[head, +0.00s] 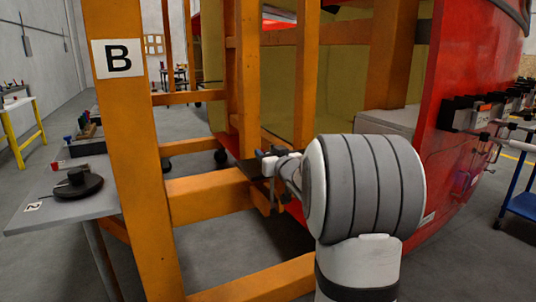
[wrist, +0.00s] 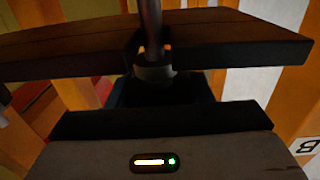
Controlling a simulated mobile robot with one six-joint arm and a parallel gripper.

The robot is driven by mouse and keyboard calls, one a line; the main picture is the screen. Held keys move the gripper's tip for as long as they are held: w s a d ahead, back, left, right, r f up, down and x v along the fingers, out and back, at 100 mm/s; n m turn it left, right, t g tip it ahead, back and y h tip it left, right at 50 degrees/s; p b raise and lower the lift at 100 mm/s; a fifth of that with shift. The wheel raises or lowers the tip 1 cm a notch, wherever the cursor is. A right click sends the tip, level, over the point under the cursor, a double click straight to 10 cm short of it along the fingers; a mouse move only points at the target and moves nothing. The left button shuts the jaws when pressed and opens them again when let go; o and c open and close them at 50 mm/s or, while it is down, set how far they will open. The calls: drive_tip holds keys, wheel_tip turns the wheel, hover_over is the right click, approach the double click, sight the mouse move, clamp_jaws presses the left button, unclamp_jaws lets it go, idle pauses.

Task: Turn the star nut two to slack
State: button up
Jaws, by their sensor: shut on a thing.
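In the wrist view a dark threaded-looking rod (wrist: 151,25) runs down through a slot in a dark plate (wrist: 230,45). A grey collar (wrist: 155,72) sits on the rod just below the plate. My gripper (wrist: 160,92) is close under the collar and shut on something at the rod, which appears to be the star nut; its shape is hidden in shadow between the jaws. In the head view my gripper (head: 268,160) is at the orange frame's beam, small and partly covered by my wrist. No number marking the nut is visible there.
An orange frame post (head: 125,150) carries a "B" sign (head: 118,58). A grey table (head: 60,205) at left holds a black round-based object (head: 78,184) beside a "2" label (head: 33,207). The red nosecone (head: 460,70) stands close at right, with a blue cart (head: 522,203) beyond.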

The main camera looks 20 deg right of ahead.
drive_tip(key=shift+a+r+n+y+p, duration=0.1)
drive_tip(key=shift+r+n+y+p, duration=0.1)
drive_tip(key=shift+n+y+p, duration=0.7)
drive_tip(key=shift+r+n+y+p, duration=0.15)
drive_tip(key=shift+n+y+p, duration=0.25)
drive_tip(key=shift+y+p, duration=0.95)
drive_tip(key=n+g+y+p, duration=0.1)
drive_tip(key=y+p, duration=0.1)
drive_tip(key=p, duration=0.1)
drive_tip(key=n+g+y+p, duration=0.1)
drive_tip(key=n+y+p, duration=0.1)
drive_tip(key=p, duration=0.1)
drive_tip(key=shift+s+a+f+n+y, duration=0.1)
drive_tip(key=shift+a+n+y, duration=0.15)
drive_tip(key=shift+a+n, duration=0.1)
drive_tip(key=n+g+y+p, duration=0.2)
drive_tip(key=n+g+y, duration=0.1)
drive_tip(key=n+g+y+p, duration=0.1)
drive_tip(key=g+y+p, duration=0.1)
drive_tip(key=shift+s+a+f, duration=0.1)
drive_tip(key=shift+s+a, duration=0.15)
drive_tip(key=shift+a, duration=0.05)
drive_tip(key=shift+s+a+f+n+g+y+p, duration=0.15)
drive_tip(key=shift+n+g+y+p, duration=0.45)
drive_tip(key=shift+n+g, duration=0.35)
drive_tip(key=shift+s+a+n+g+y+p, duration=0.1)
drive_tip(key=shift+n+g+y+p, duration=0.3)
drive_tip(key=shift+n+g+y, duration=0.5)
drive_tip(key=shift+g, duration=0.45)
drive_tip(key=o, duration=1)
